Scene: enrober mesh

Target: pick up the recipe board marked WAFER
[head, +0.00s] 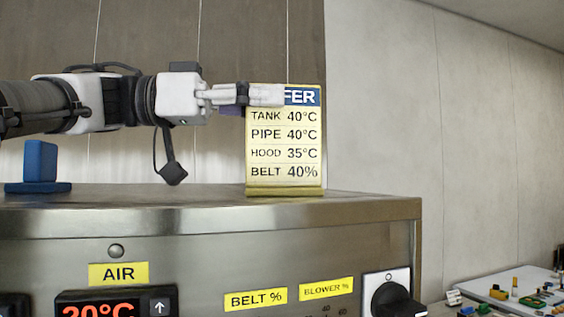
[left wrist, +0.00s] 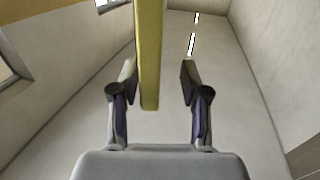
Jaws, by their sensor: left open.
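The recipe board (head: 284,153) stands upright on top of the steel machine near its right end. It has a yellow face with lines for TANK, PIPE, HOOD and BELT, and a blue header. Only "FER" of the header shows; my left gripper (head: 262,95) covers the rest. In the left wrist view (left wrist: 157,85) the fingers are apart. The board's yellow edge (left wrist: 149,60) stands between them, closer to the left finger, with a wide gap to the right finger. My right gripper is in neither view.
A blue stand (head: 39,163) is on the machine top (head: 150,197) at the left. The front panel carries an AIR display (head: 117,303) and a black knob (head: 392,299). A white table (head: 480,284) with small coloured parts is at lower right.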

